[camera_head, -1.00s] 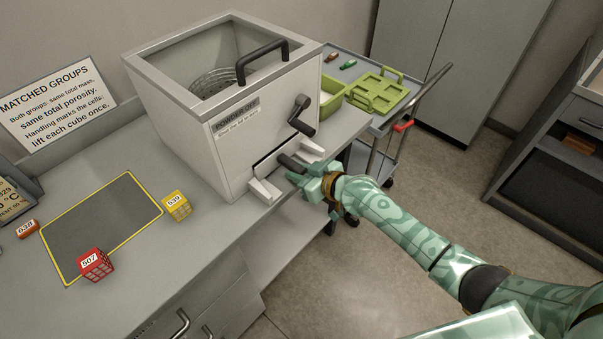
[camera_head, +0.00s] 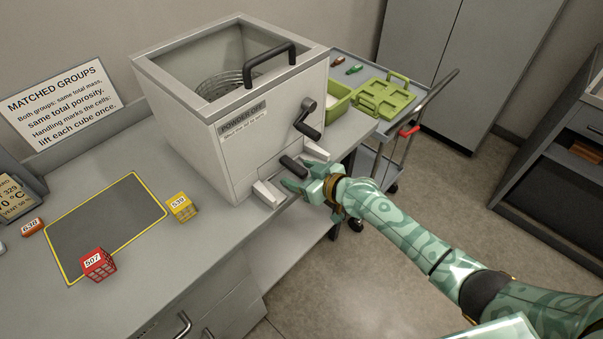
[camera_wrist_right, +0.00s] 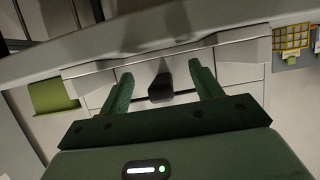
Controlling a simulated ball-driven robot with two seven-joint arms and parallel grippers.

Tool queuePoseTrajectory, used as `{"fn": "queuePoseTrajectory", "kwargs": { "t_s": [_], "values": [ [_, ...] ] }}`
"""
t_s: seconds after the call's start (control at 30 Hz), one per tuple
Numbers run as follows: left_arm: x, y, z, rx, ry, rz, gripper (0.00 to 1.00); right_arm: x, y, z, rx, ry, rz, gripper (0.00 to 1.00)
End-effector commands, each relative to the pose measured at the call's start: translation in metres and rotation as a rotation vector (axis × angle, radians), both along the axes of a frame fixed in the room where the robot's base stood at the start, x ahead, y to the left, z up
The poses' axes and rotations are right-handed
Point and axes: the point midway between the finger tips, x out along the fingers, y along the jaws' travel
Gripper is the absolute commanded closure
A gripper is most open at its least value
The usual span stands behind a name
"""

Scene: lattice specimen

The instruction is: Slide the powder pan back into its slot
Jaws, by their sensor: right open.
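The powder pan (camera_head: 272,173) sits at the slot low in the front of the white depowdering box (camera_head: 262,145), between two pale rails. Its front looks about level with the box face, with no wide dark gap showing. Its black handle (camera_head: 293,167) sticks out; the handle also shows end-on in the right wrist view (camera_wrist_right: 160,88). My right gripper (camera_head: 297,180) is open in front of the pan. In the right wrist view its two fingers (camera_wrist_right: 161,76) stand either side of the handle, apart from it. My left gripper is out of view.
A black crank (camera_head: 306,119) juts from the box above the pan. A yellow cube (camera_head: 182,208) and a red cube (camera_head: 98,265) stand by a yellow-edged grey mat (camera_head: 107,225). A cart with a green tray (camera_head: 381,102) stands behind.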

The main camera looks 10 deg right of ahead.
Motion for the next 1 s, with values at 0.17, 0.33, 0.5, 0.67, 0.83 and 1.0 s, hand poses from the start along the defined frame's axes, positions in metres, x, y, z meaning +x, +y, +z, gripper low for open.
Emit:
{"fn": "queuePoseTrajectory", "kwargs": {
  "t_s": [0.17, 0.33, 0.5, 0.67, 0.83, 1.0],
  "values": [
    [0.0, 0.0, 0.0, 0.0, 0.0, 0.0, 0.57, 0.0, 0.0, 0.0, 0.0, 0.0, 0.0, 0.29],
    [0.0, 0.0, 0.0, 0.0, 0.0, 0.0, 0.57, 0.0, 0.0, 0.0, 0.0, 0.0, 0.0, 0.29],
    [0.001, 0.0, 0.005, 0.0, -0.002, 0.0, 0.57, -0.005, -0.004, 0.004, 0.0, 0.0, -0.001, 0.29],
    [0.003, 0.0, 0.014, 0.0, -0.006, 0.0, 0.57, -0.015, -0.011, 0.01, -0.001, -0.001, -0.001, 0.29],
    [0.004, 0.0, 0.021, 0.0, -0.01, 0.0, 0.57, -0.026, -0.019, 0.015, -0.002, -0.001, 0.0, 0.29],
    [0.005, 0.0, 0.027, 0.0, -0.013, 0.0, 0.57, -0.035, -0.025, 0.019, -0.001, -0.001, 0.0, 0.29]
  ]
}}
